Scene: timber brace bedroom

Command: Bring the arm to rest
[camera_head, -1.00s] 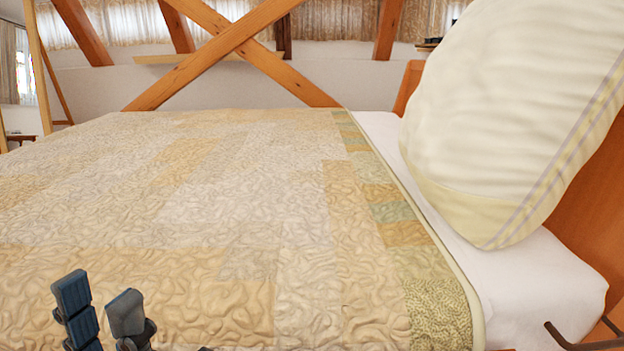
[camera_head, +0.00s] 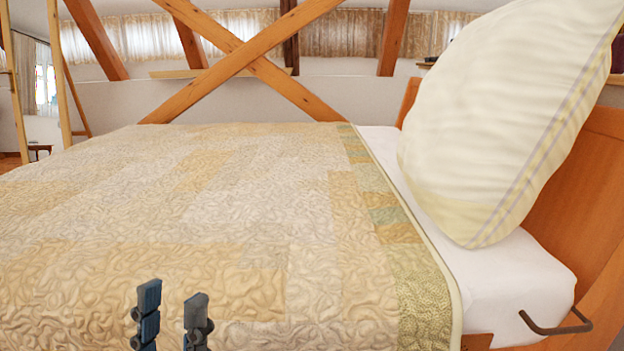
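My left gripper (camera_head: 172,314) shows at the bottom edge, left of centre, in the head view. Its two dark grey-blue fingers point up and stand apart with a gap between them. Nothing shows between the fingers, and the quilt is visible behind them. The rest of that arm is below the picture. My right gripper is not in the picture.
A bed with a patchwork quilt (camera_head: 230,230) fills the middle. A cream pillow (camera_head: 500,120) leans on the wooden headboard (camera_head: 585,185) at right. A curved metal bar (camera_head: 555,329) sticks out at the lower right. Crossed timber beams (camera_head: 240,58) stand behind.

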